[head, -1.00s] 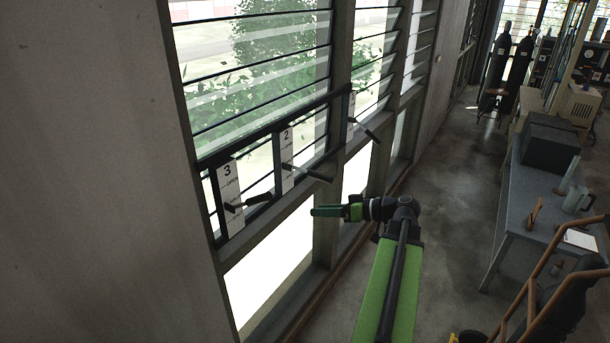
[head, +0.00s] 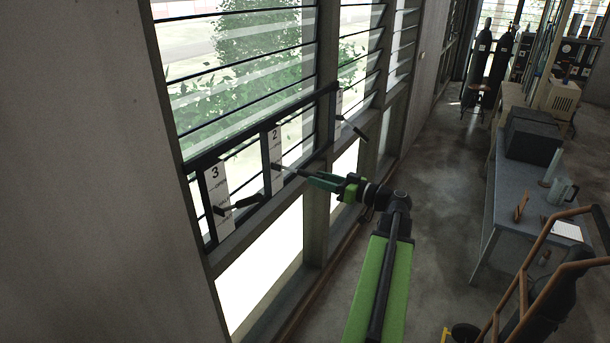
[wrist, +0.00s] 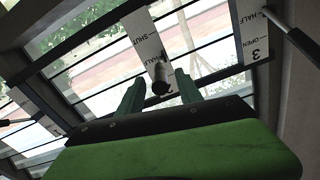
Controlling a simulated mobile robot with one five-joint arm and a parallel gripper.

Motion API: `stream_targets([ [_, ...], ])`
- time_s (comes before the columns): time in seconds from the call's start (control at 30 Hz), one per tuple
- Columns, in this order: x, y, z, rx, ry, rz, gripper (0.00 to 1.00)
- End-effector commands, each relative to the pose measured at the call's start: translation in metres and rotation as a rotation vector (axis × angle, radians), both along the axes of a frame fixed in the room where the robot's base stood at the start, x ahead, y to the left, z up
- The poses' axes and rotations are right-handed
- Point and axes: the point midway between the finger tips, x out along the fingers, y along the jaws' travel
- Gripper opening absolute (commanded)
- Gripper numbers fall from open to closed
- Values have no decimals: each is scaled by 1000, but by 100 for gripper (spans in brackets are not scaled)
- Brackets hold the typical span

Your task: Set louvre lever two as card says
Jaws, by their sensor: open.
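Lever two (head: 289,171) is a thin dark rod on the white plate marked 2 (head: 275,150), sticking out into the room. My gripper (head: 312,179) has green fingers and is open at the lever's outer end. In the wrist view the dark round lever end (wrist: 160,80) shows between the two fingers, with a gap either side. Behind it the plate (wrist: 146,42) reads SHUT and HALF; its lower part is hidden by the lever and gripper. A white sheet (head: 567,231) lies on the right-hand bench; its writing is too small to read, and I cannot tell if it is the card.
Lever three (head: 240,204) and its plate (head: 217,190) are to the left, lever one (head: 353,127) to the right. Glass louvres fill the window above. A bench (head: 490,190) with a dark box (head: 533,135) stands right; floor between is clear.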

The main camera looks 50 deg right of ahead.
Motion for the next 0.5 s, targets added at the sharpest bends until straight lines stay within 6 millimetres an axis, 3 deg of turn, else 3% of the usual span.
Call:
stream_targets([
  [0.2, 42, 10, 0, 0, 1, 2, 42],
  [0.5, 56, 14, 0, 0, 0, -1, 42],
])
